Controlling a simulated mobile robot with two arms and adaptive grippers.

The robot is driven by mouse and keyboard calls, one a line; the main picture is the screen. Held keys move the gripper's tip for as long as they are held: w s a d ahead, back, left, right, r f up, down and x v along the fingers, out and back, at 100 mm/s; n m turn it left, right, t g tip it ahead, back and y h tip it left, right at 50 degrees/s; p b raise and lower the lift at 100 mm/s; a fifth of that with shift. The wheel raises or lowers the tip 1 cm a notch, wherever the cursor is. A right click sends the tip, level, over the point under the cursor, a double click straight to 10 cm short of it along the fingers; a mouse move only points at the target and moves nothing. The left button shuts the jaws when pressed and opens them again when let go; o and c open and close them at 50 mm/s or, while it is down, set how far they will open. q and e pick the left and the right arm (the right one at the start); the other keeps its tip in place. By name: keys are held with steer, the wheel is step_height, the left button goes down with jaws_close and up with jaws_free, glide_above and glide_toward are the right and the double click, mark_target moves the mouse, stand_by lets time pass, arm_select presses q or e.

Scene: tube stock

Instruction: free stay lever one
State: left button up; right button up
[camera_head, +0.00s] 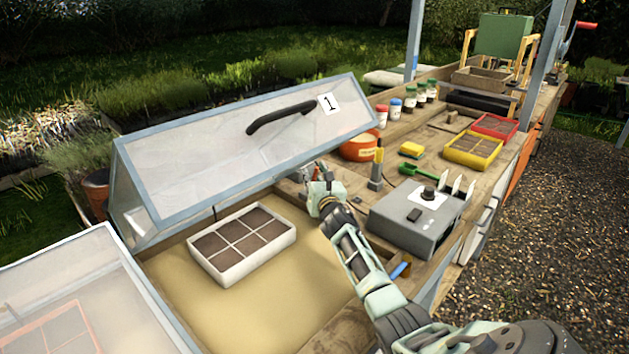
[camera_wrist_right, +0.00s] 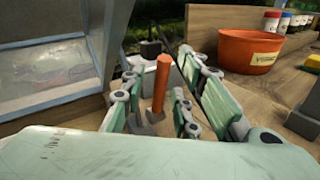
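The raised glazed lid (camera_head: 240,150) marked 1 stands tilted open over the sand-floored cold frame. In the right wrist view an upright orange-handled lever (camera_wrist_right: 162,82) shows between the fingers of my right gripper (camera_wrist_right: 152,112). The fingers are spread, with gaps on both sides of the lever; I cannot tell how deep it sits between them. My left gripper is not in view.
A grey control box (camera_head: 415,220) is near my right forearm. A white seed tray (camera_head: 226,273) lies in the frame. A second glazed lid (camera_head: 75,285) is lower left.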

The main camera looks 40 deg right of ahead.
jaws_close()
stand_by(0.3)
steer(key=shift+w, duration=0.1)
